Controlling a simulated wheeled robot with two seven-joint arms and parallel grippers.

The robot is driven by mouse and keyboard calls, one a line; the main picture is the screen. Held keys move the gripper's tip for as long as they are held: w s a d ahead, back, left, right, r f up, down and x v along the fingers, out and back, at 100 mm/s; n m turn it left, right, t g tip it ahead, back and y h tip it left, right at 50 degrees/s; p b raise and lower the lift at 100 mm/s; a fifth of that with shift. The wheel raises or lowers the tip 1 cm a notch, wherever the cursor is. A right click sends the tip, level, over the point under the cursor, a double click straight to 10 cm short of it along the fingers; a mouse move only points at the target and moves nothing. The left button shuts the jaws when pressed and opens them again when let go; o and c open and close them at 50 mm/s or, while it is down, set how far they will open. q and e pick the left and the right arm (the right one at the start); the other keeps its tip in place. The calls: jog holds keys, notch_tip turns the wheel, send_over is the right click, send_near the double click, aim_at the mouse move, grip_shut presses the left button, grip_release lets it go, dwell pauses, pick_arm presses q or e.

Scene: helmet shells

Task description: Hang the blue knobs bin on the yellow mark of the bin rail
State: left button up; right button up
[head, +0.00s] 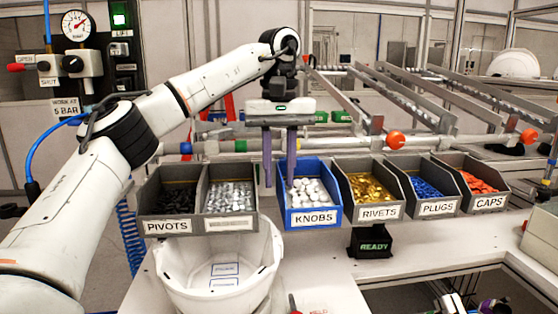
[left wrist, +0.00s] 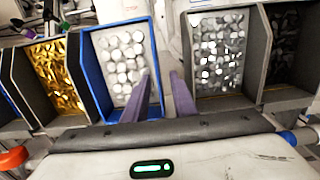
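The blue knobs bin (head: 312,217), full of white round knobs, stands upright in the row of bins behind the bench. In the left wrist view it is the blue-rimmed bin (left wrist: 89,83). My left gripper (head: 279,182) points down at the bin's left side wall in the head view. Its two purple fingers (left wrist: 160,75) are apart, one over the bin's inside and one outside the wall. I cannot tell if they touch it. A grey bin rail (head: 225,147) runs behind the bins. I cannot make out a yellow mark. My right gripper is not in view.
Grey bins of pivots (head: 168,226), silver parts (head: 231,223), rivets (head: 378,212), plugs (head: 437,208) and caps (head: 488,202) flank the knobs bin. A gap separates the silver-parts bin from it. A white bucket (head: 180,275) and a black READY box (head: 371,243) stand in front.

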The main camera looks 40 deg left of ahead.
pick_arm(q)
notch_tip(320, 180, up, 10)
jog(key=shift+p, duration=0.3)
jog(key=shift+r, duration=0.1)
dwell(0.3)
